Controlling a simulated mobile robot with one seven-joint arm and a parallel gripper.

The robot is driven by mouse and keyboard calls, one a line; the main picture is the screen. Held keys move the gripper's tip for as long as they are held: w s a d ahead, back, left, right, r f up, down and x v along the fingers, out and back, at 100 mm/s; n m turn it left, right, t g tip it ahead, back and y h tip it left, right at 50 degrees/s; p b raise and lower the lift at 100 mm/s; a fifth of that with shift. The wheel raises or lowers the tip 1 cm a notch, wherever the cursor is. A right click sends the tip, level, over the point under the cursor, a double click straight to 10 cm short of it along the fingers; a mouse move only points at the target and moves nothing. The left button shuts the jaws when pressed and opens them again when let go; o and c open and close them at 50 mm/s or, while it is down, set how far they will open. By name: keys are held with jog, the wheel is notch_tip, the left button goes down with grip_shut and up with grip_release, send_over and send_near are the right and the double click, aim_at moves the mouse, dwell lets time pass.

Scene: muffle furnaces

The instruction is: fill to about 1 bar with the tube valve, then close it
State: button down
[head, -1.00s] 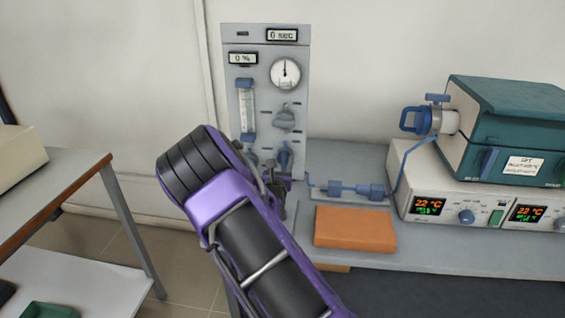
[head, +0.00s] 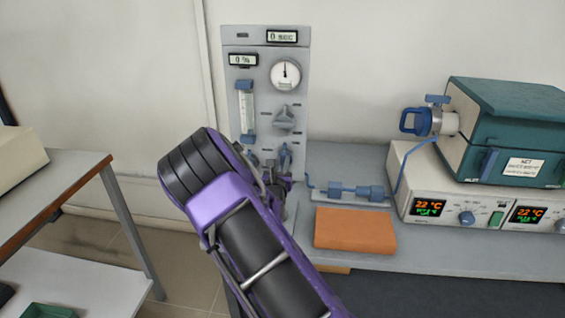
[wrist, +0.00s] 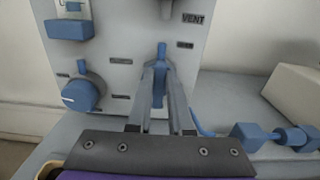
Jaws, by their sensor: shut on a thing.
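My gripper (wrist: 160,95) is shut on a blue valve handle (wrist: 161,58) low on the grey gas panel (head: 232,110). In the wrist view the handle stands upright between the two fingers, and its lower part is partly hidden by them. The label beside it is too small to read, so I cannot confirm it is the tube valve. In the head view my arm hides much of this spot. The round pressure gauge (head: 286,75) has its needle pointing about straight up; its scale is unreadable.
A blue knob (wrist: 81,95) sits left of the handle. Above are a flow tube (head: 246,108), a grey selector (head: 284,118) and two displays reading zero. An orange block (head: 355,230) and blue tubing fittings (head: 356,191) lie right, before the furnace (head: 515,125).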

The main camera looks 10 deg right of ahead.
jog(key=shift+n+p, duration=0.3)
jog(key=shift+p, duration=0.05)
jog(key=shift+w+a+f+n+p, duration=0.1)
jog(key=shift+a+f+n+p, duration=0.2)
jog(key=shift+n+p, duration=1.9)
jog(key=shift+w+a+f+n+p, duration=0.2)
jog(key=shift+n+p, duration=0.7)
jog(key=shift+n, duration=2.65)
jog(key=shift+s+a+f+n+p, duration=0.1)
jog(key=shift+a+f+n+p, duration=0.25)
jog(key=shift+n+p, duration=1.85)
jog(key=shift+d+n+b, duration=0.1)
jog(key=shift+n+b, duration=0.55)
jog(key=shift+n, duration=0.2)
jog(key=c, duration=0.8)
grip_release()
